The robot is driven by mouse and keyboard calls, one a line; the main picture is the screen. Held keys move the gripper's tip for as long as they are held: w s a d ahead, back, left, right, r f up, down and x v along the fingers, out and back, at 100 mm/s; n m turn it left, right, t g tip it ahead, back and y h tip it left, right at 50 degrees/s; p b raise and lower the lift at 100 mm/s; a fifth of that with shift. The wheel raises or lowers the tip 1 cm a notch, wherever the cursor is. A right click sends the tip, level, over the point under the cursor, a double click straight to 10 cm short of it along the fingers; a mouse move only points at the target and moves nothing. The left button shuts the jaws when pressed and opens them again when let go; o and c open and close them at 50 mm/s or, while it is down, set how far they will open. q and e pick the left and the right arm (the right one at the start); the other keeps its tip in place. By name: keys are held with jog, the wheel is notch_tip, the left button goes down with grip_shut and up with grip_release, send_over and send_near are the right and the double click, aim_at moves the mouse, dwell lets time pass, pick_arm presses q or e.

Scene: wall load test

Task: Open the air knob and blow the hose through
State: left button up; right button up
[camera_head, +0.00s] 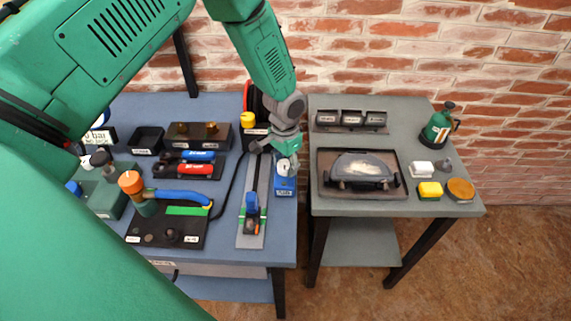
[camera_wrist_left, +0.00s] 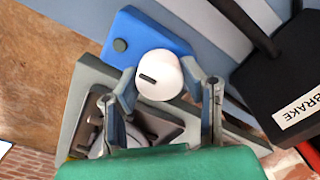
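A white round knob with a dark slot mark (camera_wrist_left: 160,75) sits on a blue block (camera_wrist_left: 132,45); the head view shows the knob (camera_head: 286,167) and the block (camera_head: 284,187) near the blue table's right edge. My left gripper (camera_head: 276,155) reaches down to it. In the left wrist view its two fingers (camera_wrist_left: 160,90) are spread on either side of the knob, very close to it; I cannot tell whether they touch. A thin black hose (camera_head: 226,187) curves across the blue table left of a grey rail plate (camera_head: 250,225). My right gripper is not in view.
A blue handle with an orange-topped post (camera_head: 180,195) stands on a black board at left. A yellow-topped item (camera_head: 248,120) stands behind the gripper. The grey table (camera_head: 400,206) on the right holds a tray (camera_head: 325,188), a green bottle (camera_head: 437,128) and sponges.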

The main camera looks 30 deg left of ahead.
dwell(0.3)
pick_arm(q)
jog(key=n, duration=0.4)
jog(key=shift+s, duration=0.1)
jog(key=n, duration=0.4)
jog(key=shift+n, duration=0.3)
jog(key=n, duration=0.4)
jog(key=shift+f+n, duration=0.1)
jog(key=shift+n, duration=2.4)
jog(key=o, duration=1.1)
jog(key=shift+o, duration=0.2)
